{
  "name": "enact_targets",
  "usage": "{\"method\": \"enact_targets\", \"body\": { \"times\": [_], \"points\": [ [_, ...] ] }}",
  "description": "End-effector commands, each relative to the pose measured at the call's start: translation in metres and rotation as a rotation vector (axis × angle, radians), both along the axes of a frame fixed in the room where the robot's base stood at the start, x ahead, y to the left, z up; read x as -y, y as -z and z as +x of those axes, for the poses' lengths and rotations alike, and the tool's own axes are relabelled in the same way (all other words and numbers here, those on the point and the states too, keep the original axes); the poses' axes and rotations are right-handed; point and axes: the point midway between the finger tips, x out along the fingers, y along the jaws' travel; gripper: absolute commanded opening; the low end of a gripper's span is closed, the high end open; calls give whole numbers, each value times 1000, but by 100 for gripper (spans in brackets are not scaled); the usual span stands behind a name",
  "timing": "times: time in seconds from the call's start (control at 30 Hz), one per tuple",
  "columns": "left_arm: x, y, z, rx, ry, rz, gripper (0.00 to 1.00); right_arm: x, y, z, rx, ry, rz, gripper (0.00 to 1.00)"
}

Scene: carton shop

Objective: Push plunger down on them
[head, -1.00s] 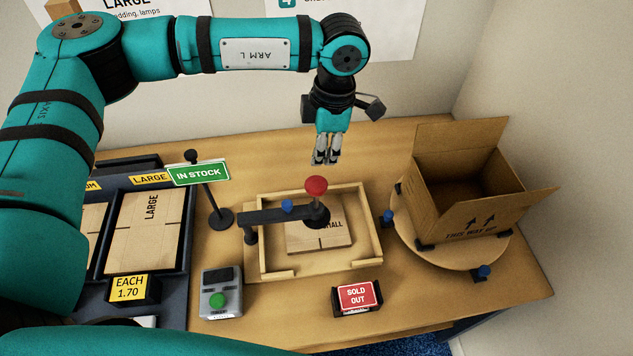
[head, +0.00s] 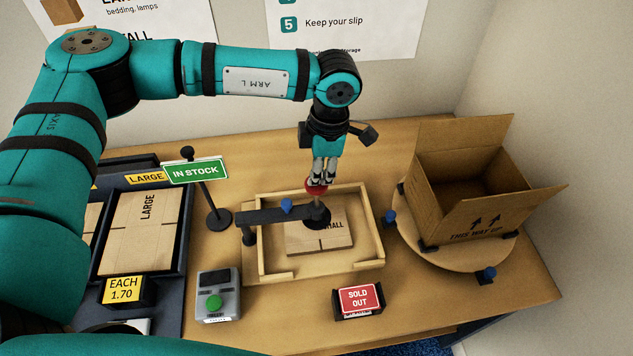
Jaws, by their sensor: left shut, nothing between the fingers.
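The plunger has a red knob (head: 316,189) on a short post above a black round foot (head: 316,216). A black arm with a blue knob carries it over the wooden tray (head: 376,258). A flat carton marked SMALL (head: 325,240) lies in the tray under the foot. My left gripper (head: 323,182) is shut and empty, pointing down, with its fingertips at the top of the red knob; they seem to touch it. The fingers hide part of the knob. My right gripper is not in view.
An open carton (head: 468,190) stands on a round turntable (head: 450,254) at right. An IN STOCK sign (head: 196,170) stands left of the tray. A grey box with a green button (head: 214,302) and a SOLD OUT sign (head: 360,299) are in front.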

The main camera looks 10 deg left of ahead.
Motion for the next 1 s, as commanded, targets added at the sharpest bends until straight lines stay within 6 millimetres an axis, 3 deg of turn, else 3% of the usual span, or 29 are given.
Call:
{"method": "enact_targets", "body": {
  "times": [0.17,0.8,1.0],
  "points": [
    [0,7,0,-1,0,0,0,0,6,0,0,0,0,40],
    [0,87,-2,-6,0,2,0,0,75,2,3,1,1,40],
    [0,90,-2,-6,1,1,0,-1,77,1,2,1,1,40]
  ]
}}
